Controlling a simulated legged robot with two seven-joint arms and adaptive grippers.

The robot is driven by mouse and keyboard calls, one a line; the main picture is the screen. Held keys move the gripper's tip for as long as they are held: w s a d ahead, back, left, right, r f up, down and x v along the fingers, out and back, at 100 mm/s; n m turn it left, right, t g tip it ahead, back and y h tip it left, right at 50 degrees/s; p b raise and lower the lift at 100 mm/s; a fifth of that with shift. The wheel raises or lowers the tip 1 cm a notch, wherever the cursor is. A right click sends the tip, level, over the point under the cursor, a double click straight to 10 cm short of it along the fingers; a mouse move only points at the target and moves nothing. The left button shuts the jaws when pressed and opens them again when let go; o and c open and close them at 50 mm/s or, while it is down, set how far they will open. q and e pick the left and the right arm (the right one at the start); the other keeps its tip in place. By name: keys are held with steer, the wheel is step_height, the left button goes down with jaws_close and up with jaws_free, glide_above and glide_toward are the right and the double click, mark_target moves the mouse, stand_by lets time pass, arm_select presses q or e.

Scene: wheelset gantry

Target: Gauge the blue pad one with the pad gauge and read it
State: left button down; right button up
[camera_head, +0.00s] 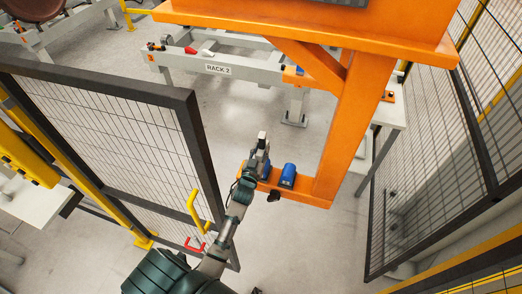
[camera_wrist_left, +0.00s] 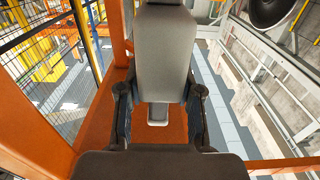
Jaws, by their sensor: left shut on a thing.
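My left gripper (camera_head: 258,160) is over the orange shelf at the foot of the gantry post. It is shut on a grey device, which looks like the pad gauge (camera_head: 262,138); its pale top stands above the fingers. In the left wrist view the grey gauge body (camera_wrist_left: 163,55) lies between the two fingers (camera_wrist_left: 159,100), with a small pale part below. A blue pad (camera_head: 288,175) sits on the shelf just right of the gripper. Another blue piece (camera_head: 265,171) shows beside the gripper, partly hidden by it. No gauge reading is visible. My right gripper is not in view.
The orange gantry post (camera_head: 340,130) rises right of the pad. A dark-framed mesh panel (camera_head: 130,130) stands left of my arm, and another fence (camera_head: 430,170) at the right. The grey rack marked RACK 2 (camera_head: 218,69) is behind. A small dark knob (camera_head: 273,196) is at the shelf's front edge.

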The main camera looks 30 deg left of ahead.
mark_target(261, 137)
arm_select(q)
step_height(261, 137, up, 5)
steer(key=p, duration=0.5)
steer(key=shift+r, duration=2.1)
steer(key=s+d+f+m+h+b, duration=0.1)
steer(key=s+d+f+b, duration=0.3)
steer(key=d, duration=0.4)
steer(key=s+d+f+m+h+b, duration=0.1)
steer(key=s+d+f+h+b, duration=0.2)
steer(key=s+d+f+b, duration=0.2)
steer(key=d+f, duration=0.1)
steer(key=d, duration=0.2)
steer(key=shift+s+f+m+t, duration=0.3)
steer(key=shift+s+m, duration=0.1)
